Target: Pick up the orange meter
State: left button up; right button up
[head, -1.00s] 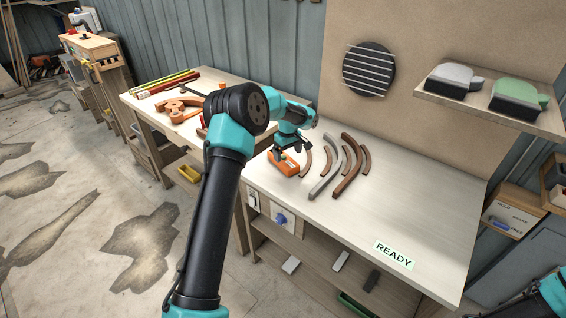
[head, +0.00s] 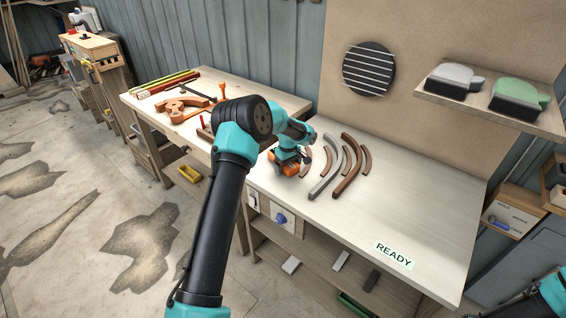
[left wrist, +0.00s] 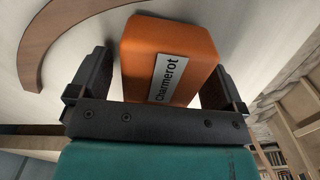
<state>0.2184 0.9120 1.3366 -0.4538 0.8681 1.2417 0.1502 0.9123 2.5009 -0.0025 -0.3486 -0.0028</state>
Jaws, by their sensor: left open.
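The orange meter (head: 290,169) lies on the workbench near its left edge, partly hidden by my left gripper in the head view. My left gripper (left wrist: 160,85) is open, with one dark finger on each side of the meter. The left gripper also shows in the head view (head: 289,160), right over the meter. A gap shows between the left finger and the meter; the right finger is close to it, and I cannot tell if they touch. My right gripper is not seen.
Several curved strips (head: 350,170) lie just right of the meter; one curved brown strip (left wrist: 38,45) is near the left finger. A READY label (head: 394,255) lies on the workbench (head: 420,205), whose right part is clear. A second table (head: 230,82) stands at the left.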

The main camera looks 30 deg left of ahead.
pick_arm(q)
jog(key=shift+f, duration=0.1)
dwell(0.4)
jog(key=c, duration=1.1)
jog(key=shift+r, duration=0.5)
notch_tip(320, 180, up, 3)
jog(key=shift+w+f, duration=0.1)
jog(key=s+d, duration=0.2)
jog(key=s, duration=0.2)
jog(key=s+d, duration=0.3)
jog(key=s, duration=0.2)
jog(key=s+d+r, duration=0.1)
jog(key=s+d, duration=0.2)
jog(key=s, duration=0.1)
jog(key=shift+s+d+r, duration=0.1)
jog(key=shift+s+d, duration=0.1)
jog(key=shift+s, duration=0.15)
jog(key=shift+d, duration=0.1)
